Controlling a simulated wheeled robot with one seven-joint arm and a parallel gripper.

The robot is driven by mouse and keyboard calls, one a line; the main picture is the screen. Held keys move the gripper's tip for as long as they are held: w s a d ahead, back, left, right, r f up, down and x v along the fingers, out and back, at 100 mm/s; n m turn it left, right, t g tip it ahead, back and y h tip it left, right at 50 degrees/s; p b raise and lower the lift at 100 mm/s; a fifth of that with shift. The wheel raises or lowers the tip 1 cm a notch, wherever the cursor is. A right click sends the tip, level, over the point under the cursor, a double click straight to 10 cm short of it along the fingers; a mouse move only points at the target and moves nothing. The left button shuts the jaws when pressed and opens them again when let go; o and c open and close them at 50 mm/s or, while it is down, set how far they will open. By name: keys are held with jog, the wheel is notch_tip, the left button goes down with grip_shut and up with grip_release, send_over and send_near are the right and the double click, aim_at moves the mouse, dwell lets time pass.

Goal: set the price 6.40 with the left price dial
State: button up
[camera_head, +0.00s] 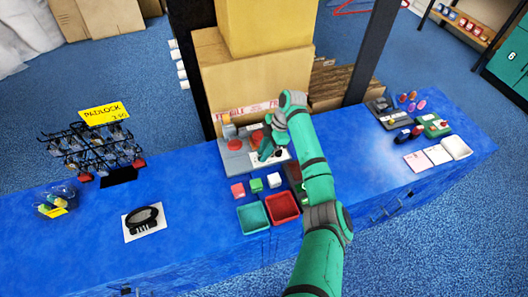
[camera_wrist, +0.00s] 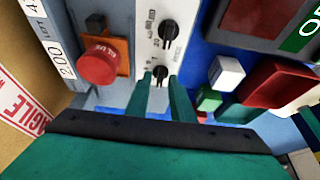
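A white dial panel (camera_wrist: 172,10) with two black dials fills the upper middle of the wrist view. The left price dial (camera_wrist: 158,73) is the lower one there, and the other dial (camera_wrist: 168,35) is above it. My gripper (camera_wrist: 161,78) has its two green fingers apart, with the tips on either side of the left dial; whether they touch it I cannot tell. In the head view my gripper (camera_head: 267,153) is over the panel (camera_head: 283,155) and hides much of it. The dial setting is too small to read.
A red button (camera_wrist: 97,65) on an orange base is beside the panel. White (camera_wrist: 228,72) and green (camera_wrist: 210,100) cubes lie on its other side. A green tray (camera_head: 252,217) and a red tray (camera_head: 282,207) stand at the front. A padlock rack (camera_head: 95,150) is at left.

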grip_shut()
jog(key=shift+m, duration=0.3)
jog(key=m, duration=0.1)
jog(key=m+t, duration=0.1)
jog(key=m, duration=0.1)
jog(key=m+t, duration=0.1)
jog(key=m, duration=0.1)
jog(key=shift+s, duration=0.3)
jog(key=m+t, duration=0.1)
jog(key=m, duration=0.1)
jog(key=m+t, duration=0.1)
jog(key=m, duration=0.2)
jog(key=shift+s+a+m+h, duration=0.2)
jog(key=shift+m+h, duration=0.1)
jog(key=shift+h, duration=0.1)
jog(key=m+t+h, duration=0.1)
jog(key=m, duration=0.2)
jog(key=m+h, duration=0.1)
jog(key=m, duration=0.2)
jog(key=shift+s+a+t, duration=0.1)
jog(key=shift+a+t, duration=0.1)
jog(key=shift+t, duration=0.2)
jog(key=m+h, duration=0.1)
jog(key=m, duration=0.2)
jog(key=m+h, duration=0.1)
jog(key=m, duration=0.2)
jog(key=shift+a, duration=0.2)
jog(key=shift+m+h, duration=0.3)
jog(key=shift+m, duration=0.1)
jog(key=shift+r, duration=0.1)
